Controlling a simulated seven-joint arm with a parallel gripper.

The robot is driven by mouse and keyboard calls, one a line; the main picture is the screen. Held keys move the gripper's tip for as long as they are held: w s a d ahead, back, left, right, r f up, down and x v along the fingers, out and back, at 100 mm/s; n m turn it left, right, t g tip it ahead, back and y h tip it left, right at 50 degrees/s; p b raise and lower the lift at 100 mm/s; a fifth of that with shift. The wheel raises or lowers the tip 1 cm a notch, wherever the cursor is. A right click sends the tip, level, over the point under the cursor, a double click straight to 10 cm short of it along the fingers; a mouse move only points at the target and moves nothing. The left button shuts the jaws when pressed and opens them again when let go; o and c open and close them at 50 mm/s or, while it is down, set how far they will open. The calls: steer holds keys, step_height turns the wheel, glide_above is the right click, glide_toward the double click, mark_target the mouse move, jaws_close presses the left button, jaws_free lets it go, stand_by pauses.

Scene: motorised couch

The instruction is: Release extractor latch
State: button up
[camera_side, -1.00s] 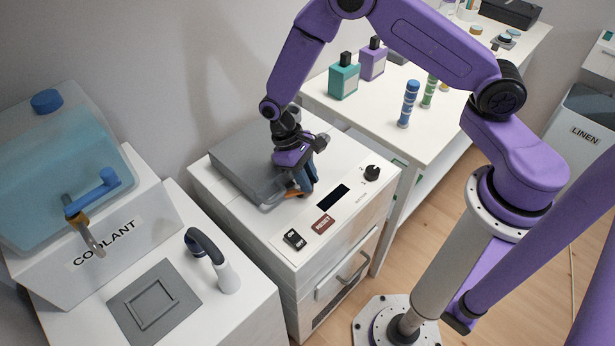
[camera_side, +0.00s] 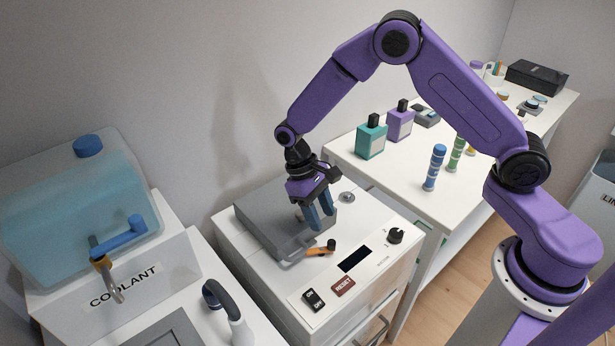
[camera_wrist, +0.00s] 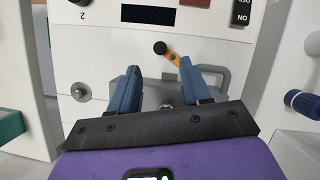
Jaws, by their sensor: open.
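The extractor latch (camera_side: 318,250) is a short orange lever with a black knob on the white machine's top, by the front edge of the grey lid (camera_side: 262,222). The lid lies flat and looks shut. My gripper (camera_side: 321,224) is open and empty, with its blue fingers pointing down above the lid's front part, apart from the latch. In the wrist view the latch (camera_wrist: 174,60) shows beyond and between the fingertips (camera_wrist: 159,66), its knob angled up and left. A grey lid handle (camera_wrist: 222,78) is beside the right finger.
The panel has an ON/OFF switch (camera_side: 313,299), a RESET button (camera_side: 343,287), a dark display (camera_side: 355,258) and a black dial (camera_side: 396,236). A coolant tank (camera_side: 85,215) stands at left. A table with bottles (camera_side: 371,141) and striped tubes (camera_side: 434,167) is behind right.

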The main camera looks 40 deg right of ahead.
steer(key=v, duration=1)
steer(key=shift+r, duration=0.1)
steer(key=s+d+r+n+t, duration=0.1)
steer(key=s+r+n, duration=0.15)
steer(key=s, duration=0.45)
steer(key=s+d+r+n+t, duration=0.1)
steer(key=s+r+n+t, duration=0.1)
steer(key=s+r, duration=0.35)
steer(key=s+d+n, duration=0.2)
steer(key=s+d, duration=0.1)
steer(key=s, duration=0.4)
steer(key=s+d+n+t+y, duration=0.1)
steer(key=s+d+n, duration=0.2)
steer(key=s, duration=0.5)
steer(key=shift+s+d+f+y, duration=0.2)
steer(key=shift+d+f+y, duration=0.1)
steer(key=shift+d, duration=0.45)
